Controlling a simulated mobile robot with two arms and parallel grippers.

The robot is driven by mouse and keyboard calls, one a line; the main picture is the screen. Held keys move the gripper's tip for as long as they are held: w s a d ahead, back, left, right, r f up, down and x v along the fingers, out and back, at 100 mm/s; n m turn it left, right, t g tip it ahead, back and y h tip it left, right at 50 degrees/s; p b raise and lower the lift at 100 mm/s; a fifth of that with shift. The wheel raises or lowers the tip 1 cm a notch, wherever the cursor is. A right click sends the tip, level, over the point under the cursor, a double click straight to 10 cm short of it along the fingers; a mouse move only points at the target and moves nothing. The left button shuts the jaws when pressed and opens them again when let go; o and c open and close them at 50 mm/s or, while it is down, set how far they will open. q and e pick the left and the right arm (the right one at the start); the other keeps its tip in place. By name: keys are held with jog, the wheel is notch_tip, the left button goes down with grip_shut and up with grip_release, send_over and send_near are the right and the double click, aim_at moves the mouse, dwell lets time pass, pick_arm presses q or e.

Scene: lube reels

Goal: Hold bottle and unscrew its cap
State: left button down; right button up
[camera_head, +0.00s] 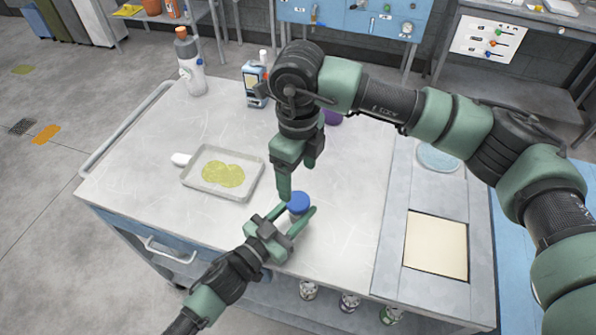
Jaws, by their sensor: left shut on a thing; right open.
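A small bottle with a blue cap (299,202) stands upright near the front edge of the cart top. My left gripper (297,218) reaches in from the lower left and is shut around the bottle's body, below the cap. Most of the body is hidden by the fingers. My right gripper (297,178) comes down from above, pointing at the cap. It is open, with one fingertip close to the cap's upper left edge. I cannot tell whether that fingertip touches the cap.
On the cart top (340,245) a shallow tray (198,186) with yellow liquid lies left. A grey bottle with an orange cap (190,65) and a blue-and-white bottle (253,84) stand behind. A purple thing (333,117) is partly hidden behind my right arm. A cream pad (436,245) lies right.

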aim_at(298, 200)
jog(key=m, duration=0.6)
jog(key=shift+m, duration=0.4)
jog(key=m, duration=1.2)
jog(key=shift+m, duration=0.4)
jog(key=shift+f, duration=0.6)
notch_tip(298, 200, down, 7)
jog(key=shift+r, duration=0.1)
